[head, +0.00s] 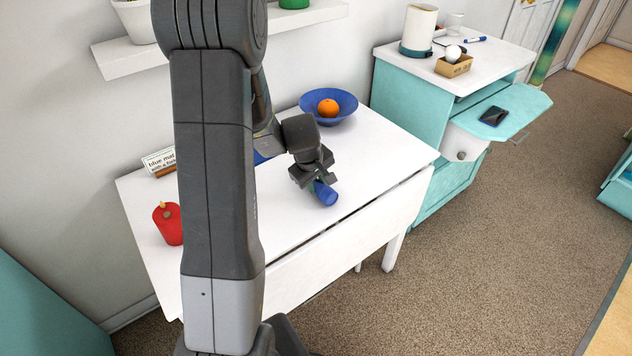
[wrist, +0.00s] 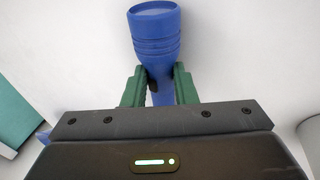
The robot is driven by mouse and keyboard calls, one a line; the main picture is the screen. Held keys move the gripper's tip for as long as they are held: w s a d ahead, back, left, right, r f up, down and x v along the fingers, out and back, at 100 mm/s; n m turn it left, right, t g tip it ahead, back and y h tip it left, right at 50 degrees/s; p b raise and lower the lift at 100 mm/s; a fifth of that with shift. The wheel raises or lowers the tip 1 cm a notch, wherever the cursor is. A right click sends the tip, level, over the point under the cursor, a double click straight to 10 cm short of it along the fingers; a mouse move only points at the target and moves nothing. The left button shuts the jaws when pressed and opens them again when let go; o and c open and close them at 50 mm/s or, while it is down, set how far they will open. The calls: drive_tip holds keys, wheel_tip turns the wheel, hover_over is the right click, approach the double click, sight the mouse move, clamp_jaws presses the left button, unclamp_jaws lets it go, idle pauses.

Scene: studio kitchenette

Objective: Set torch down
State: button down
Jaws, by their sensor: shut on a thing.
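The blue torch (wrist: 155,38) is in my gripper (wrist: 158,85). In the wrist view its wide ribbed head points away from me and the green fingers close on its narrower body from both sides. The rest of its body is hidden behind the gripper housing. In the head view the torch (head: 325,194) shows below my gripper (head: 315,180), over the front part of the white table (head: 290,210). I cannot tell whether the torch touches the tabletop.
A blue bowl (head: 345,115) with an orange (head: 328,108) stands at the table's back right. A red pepper-like object (head: 168,224) and a small sign (head: 158,161) are at the left. Tabletop right of my gripper is clear.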

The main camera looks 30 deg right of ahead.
drive_tip(key=shift+f, duration=0.1)
drive_tip(key=c, duration=1.6)
unclamp_jaws()
drive_tip(key=shift+f, duration=0.15)
drive_tip(key=o, duration=0.4)
drive_tip(key=shift+o, duration=0.2)
drive_tip(key=shift+r, duration=0.4)
drive_tip(key=p+v, duration=0.1)
drive_tip(key=v, duration=1)
drive_tip(key=shift+r, duration=0.35)
drive_tip(key=shift+a, duration=0.15)
